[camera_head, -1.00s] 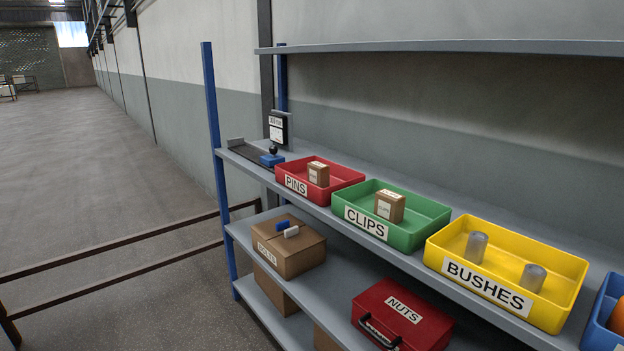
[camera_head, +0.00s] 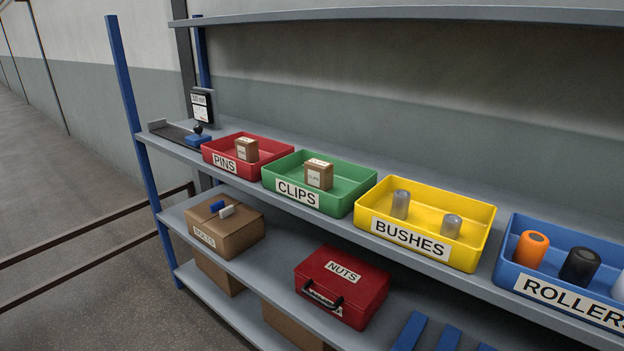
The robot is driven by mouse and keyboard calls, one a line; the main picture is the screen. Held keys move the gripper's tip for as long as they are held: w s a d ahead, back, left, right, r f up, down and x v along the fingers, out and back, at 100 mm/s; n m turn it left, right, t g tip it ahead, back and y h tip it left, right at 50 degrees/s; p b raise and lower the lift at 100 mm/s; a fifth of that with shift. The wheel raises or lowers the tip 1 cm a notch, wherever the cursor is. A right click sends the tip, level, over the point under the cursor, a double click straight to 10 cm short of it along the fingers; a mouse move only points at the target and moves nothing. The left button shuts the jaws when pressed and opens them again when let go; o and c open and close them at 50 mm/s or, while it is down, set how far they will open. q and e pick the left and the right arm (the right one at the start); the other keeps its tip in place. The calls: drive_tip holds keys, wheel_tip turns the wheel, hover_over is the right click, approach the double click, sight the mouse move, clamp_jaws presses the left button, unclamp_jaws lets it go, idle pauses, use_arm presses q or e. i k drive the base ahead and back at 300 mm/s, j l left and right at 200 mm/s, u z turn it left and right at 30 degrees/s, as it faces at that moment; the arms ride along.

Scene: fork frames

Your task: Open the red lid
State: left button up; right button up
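A red case labelled NUTS (camera_head: 342,287) sits on the middle shelf, below the green and yellow bins. Its red lid (camera_head: 352,266) is shut, and a black handle (camera_head: 323,299) is on its front face. Neither of my grippers shows in the head view.
The upper shelf holds a red PINS bin (camera_head: 268,147), a green CLIPS bin (camera_head: 344,180), a yellow BUSHES bin (camera_head: 467,212) and a blue ROLLERS bin (camera_head: 516,252). A cardboard box (camera_head: 228,236) stands left of the case. Blue bars (camera_head: 411,331) lie to its right. A blue post (camera_head: 137,130) bounds the left.

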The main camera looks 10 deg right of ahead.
sight(356, 282)
drive_tip(key=z, duration=0.25)
drive_tip(key=i+j+z, duration=0.1)
drive_tip(key=j+z, duration=0.2)
drive_tip(key=z, duration=0.15)
drive_tip(key=j+z, duration=0.7)
drive_tip(key=j, duration=1.2)
drive_tip(key=k+j+z, duration=0.1)
drive_tip(key=j, duration=0.5)
